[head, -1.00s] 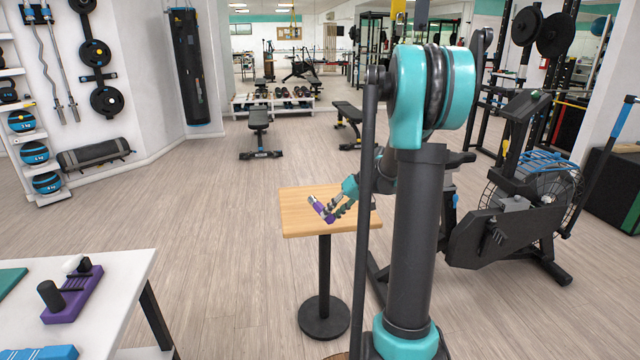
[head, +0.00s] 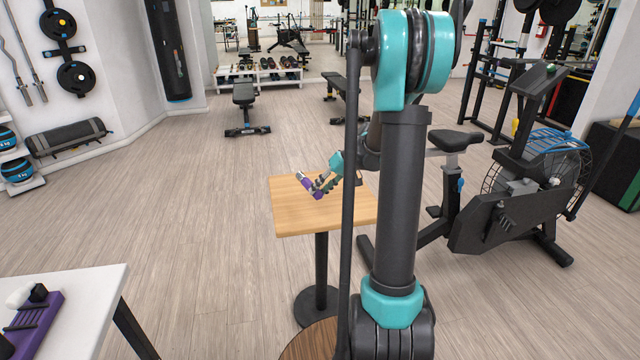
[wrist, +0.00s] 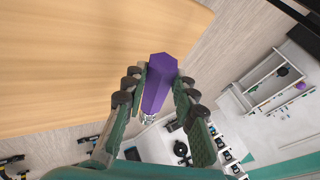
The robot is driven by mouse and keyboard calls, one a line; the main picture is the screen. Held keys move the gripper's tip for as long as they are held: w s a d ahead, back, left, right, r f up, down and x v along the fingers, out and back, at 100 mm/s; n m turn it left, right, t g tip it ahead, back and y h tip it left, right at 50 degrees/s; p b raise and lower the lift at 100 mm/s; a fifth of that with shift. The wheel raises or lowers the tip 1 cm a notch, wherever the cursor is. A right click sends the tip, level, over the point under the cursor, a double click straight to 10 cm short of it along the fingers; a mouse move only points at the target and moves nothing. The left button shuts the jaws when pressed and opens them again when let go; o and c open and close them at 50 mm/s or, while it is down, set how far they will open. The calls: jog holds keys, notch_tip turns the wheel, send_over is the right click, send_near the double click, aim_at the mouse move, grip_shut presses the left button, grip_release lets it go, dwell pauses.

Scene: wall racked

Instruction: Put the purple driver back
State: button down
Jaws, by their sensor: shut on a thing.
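My gripper (head: 324,186) is shut on the purple driver (head: 309,189) over the small wooden table. In the wrist view the driver's purple faceted handle (wrist: 158,78) is clamped between the two fingers, and a small metallic part shows below it. The rest of the driver is hidden by the gripper. A purple rack (head: 36,322) lies on the white table at the lower left, cut off by the picture edge. A black piece and a white piece show at its far end.
The wooden table (head: 290,220) stands on one post beside my arm. The white table (head: 88,308) is at the lower left, with open floor between them. An exercise bike (head: 520,205) stands to the right. Benches (head: 244,98) are farther back.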

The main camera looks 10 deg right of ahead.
jog(key=shift+f, duration=3.55)
jog(key=c, duration=1.1)
grip_release()
jog(key=shift+c, duration=0.2)
jog(key=v, duration=1.2)
jog(key=shift+s, duration=0.1)
jog(key=s+a+f+h, duration=0.2)
jog(key=s, duration=0.6)
jog(key=s+a+f+m+h, duration=0.1)
jog(key=s+a+f+h, duration=0.1)
jog(key=s, duration=0.6)
jog(key=s+a+f+m+t+h, duration=0.1)
jog(key=s+a+f+h, duration=0.1)
jog(key=s, duration=0.7)
jog(key=shift+a+f+h, duration=0.2)
jog(key=shift+a+h, duration=0.1)
jog(key=shift+a, duration=0.55)
